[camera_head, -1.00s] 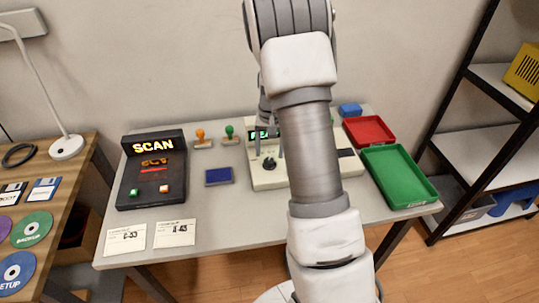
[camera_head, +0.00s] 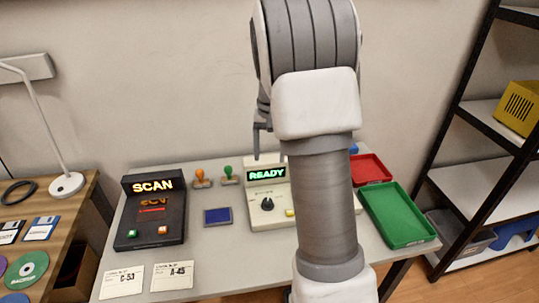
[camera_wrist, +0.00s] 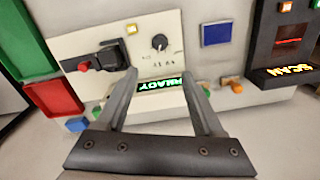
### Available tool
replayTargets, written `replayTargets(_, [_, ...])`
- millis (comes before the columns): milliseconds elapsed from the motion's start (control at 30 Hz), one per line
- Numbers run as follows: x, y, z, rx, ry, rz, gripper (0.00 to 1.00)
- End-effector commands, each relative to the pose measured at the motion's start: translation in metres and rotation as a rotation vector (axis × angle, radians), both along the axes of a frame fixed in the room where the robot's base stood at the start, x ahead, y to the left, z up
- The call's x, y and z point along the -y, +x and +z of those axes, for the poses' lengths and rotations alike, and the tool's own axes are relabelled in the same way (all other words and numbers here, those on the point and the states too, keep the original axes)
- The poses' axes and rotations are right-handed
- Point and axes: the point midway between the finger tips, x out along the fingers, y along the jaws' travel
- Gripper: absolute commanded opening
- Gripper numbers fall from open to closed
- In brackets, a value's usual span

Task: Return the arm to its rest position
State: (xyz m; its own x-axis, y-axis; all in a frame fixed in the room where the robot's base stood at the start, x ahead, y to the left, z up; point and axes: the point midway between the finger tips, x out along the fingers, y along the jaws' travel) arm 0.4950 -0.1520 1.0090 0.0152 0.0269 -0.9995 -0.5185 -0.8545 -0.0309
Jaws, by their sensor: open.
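My arm rises through the middle of the head view and hides part of the table behind it. My gripper (camera_wrist: 160,82) is open and empty in the wrist view, its two fingers spread with the cream tester's READY screen showing between them. In the head view only a part of the gripper (camera_head: 268,145) shows, above the back of the table, left of my arm. The cream tester (camera_head: 270,215) has a lit green READY display and a dark knob; it also shows in the wrist view (camera_wrist: 92,50). No object is between the fingers.
The table holds a black SCAN unit (camera_head: 150,225), orange (camera_head: 201,179) and green (camera_head: 229,175) stamps, a blue pad (camera_head: 217,216), two cards, a red tray (camera_head: 372,169) and a green tray (camera_head: 402,216). A black-framed shelf (camera_head: 486,158) stands right; a lamp (camera_head: 66,184) stands left.

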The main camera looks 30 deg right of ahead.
Motion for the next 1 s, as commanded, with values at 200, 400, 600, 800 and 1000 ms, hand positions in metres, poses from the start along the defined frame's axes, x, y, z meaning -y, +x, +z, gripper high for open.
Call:
replayTargets(200, [0.0, 0.0, 0.0, 0.0, 0.0, 0.0, 0.69])
replayTargets(400, [-0.006, -0.004, 0.012, 0.016, 0.001, 0.014, 0.69])
replayTargets(600, [-0.036, -0.032, 0.061, 0.09, -0.002, 0.084, 0.69])
replayTargets(800, [-0.072, -0.076, 0.108, 0.178, -0.015, 0.18, 0.69])
replayTargets(1000, [-0.103, -0.124, 0.141, 0.262, -0.04, 0.279, 0.69])
